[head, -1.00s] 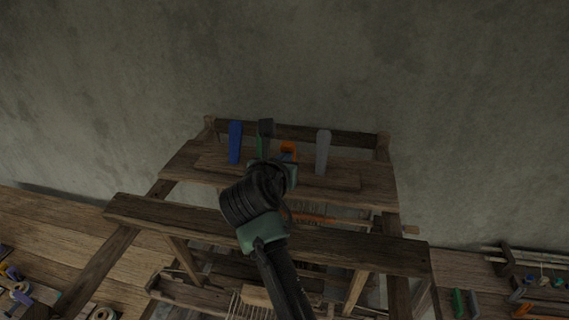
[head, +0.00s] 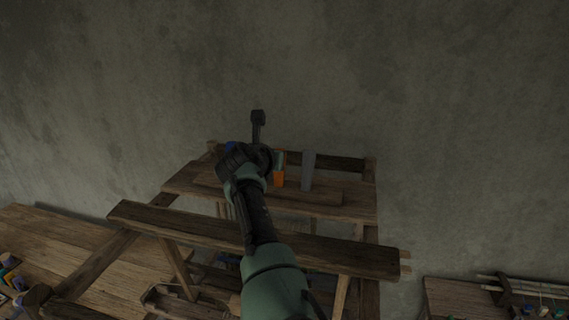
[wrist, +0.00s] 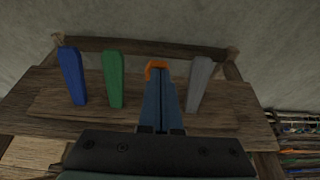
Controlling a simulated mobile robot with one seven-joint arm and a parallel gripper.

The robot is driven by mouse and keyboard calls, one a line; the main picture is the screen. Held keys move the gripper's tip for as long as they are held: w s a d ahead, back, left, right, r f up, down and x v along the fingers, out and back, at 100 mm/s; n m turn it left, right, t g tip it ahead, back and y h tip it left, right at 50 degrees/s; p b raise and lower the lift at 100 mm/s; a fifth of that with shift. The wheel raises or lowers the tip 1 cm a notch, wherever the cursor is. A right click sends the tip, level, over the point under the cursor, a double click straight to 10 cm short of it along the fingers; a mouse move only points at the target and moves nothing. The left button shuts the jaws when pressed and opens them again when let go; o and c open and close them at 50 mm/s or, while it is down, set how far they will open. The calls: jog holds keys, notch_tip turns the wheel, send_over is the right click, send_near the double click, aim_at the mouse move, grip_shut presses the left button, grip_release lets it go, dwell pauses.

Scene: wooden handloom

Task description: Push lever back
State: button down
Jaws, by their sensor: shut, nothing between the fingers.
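Several levers stand on the top board of the loom. In the wrist view the blue lever (wrist: 72,76) and green lever (wrist: 113,78) are at left and the grey lever (wrist: 199,84) at right, all upright. The orange lever (wrist: 155,66) is between green and grey, mostly hidden behind my gripper (wrist: 161,78). My gripper is shut and empty, its tips in line with the orange lever; I cannot tell whether they touch. In the head view the orange lever (head: 279,180) is lower than the grey lever (head: 307,170); my arm hides most of the blue and green ones.
The loom's rear rail (wrist: 140,46) runs behind the levers, with the bare wall beyond. A front wooden beam (head: 345,257) crosses below my arm. A rack with coloured items (head: 540,292) stands at the lower right.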

jog(key=shift+w+r+p, duration=0.7)
jog(key=shift+r+p, duration=0.2)
jog(key=shift+p, duration=0.1)
jog(key=shift+s+r, duration=0.1)
